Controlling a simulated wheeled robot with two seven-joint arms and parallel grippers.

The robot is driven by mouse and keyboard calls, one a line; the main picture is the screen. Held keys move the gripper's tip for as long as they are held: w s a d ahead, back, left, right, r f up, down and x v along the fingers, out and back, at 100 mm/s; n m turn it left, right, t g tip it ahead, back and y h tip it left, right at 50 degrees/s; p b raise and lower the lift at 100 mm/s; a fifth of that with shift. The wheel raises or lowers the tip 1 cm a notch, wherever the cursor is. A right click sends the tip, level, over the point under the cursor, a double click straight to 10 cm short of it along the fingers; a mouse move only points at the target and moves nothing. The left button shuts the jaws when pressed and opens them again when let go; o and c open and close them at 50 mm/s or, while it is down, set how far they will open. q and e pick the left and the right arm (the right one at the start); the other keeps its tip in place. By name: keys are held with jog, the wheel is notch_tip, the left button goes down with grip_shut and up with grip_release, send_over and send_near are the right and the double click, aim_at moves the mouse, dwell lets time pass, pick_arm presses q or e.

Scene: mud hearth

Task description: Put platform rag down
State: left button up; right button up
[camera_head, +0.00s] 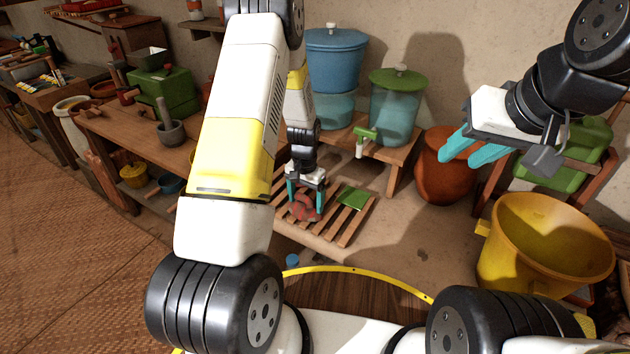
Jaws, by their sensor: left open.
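A slatted wooden platform (349,226) lies low on the floor in front of the bench. A crumpled red cloth-like thing (303,208) is on its left part; I take it for the rag. My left gripper (305,203) points down over it, with its teal fingers spread on either side of the red thing. Whether the fingers touch it I cannot tell. A flat green piece (352,198) lies on the platform to the right. My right gripper (456,160) hangs at upper right, well away from the platform, with nothing seen in its teal fingers.
A low bench behind holds a blue container (335,55) and a green-lidded glass vessel (397,100) with a green tap (366,137). A clay pot (442,180) and a yellow bucket (540,265) stand at right. A workbench with a mortar (171,131) is at left.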

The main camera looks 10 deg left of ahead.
pick_arm(q)
notch_tip(320, 180, up, 12)
notch_tip(320, 180, up, 17)
jog(key=n+t+h, duration=0.1)
jog(key=n+t, duration=0.1)
jog(key=t, duration=0.1)
send_over(306, 199)
jog(key=s, duration=0.8)
jog(key=s+d+r+t, duration=0.1)
jog(key=s+r, duration=0.3)
jog(key=s, duration=0.4)
jog(key=s+d+r+n+t+h, duration=0.1)
jog(key=s+r+t, duration=0.1)
jog(key=s+r, duration=0.3)
jog(key=s, duration=0.3)
jog(key=shift+s, duration=0.2)
jog(key=shift+d, duration=0.1)
